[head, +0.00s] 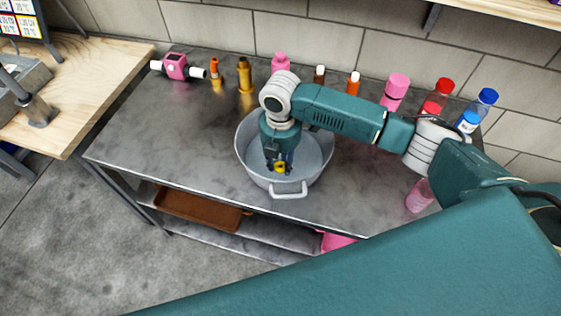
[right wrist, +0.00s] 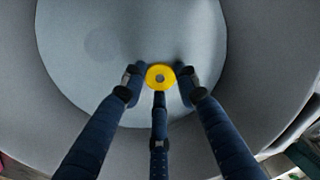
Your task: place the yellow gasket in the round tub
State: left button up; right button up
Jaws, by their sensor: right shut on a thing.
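The yellow gasket (head: 280,167) is a small ring with a dark centre, held at the fingertips of my right gripper (head: 279,164). The round tub (head: 289,187) is grey with a handle at its front and stands on the metal table. My right gripper points down inside the tub's rim. In the right wrist view the gasket (right wrist: 160,77) sits between the three dark fingers of the gripper (right wrist: 160,85), over the tub's pale floor (right wrist: 150,35). I cannot tell whether the gasket touches the floor. My left gripper is not in view.
The metal table (head: 190,140) has free room left of the tub. Along its back stand a pink device (head: 176,66), an amber bottle (head: 245,75), pink bottles (head: 396,90) and red- and blue-capped bottles (head: 487,98). A brown tray (head: 203,208) lies on the shelf below.

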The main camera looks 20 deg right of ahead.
aim_at(280, 166)
jog(key=shift+f, duration=0.2)
jog(key=shift+f, duration=0.15)
jog(key=o, duration=0.8)
notch_tip(280, 166, up, 12)
jog(key=shift+r+b, duration=0.2)
jog(key=shift+b, duration=0.5)
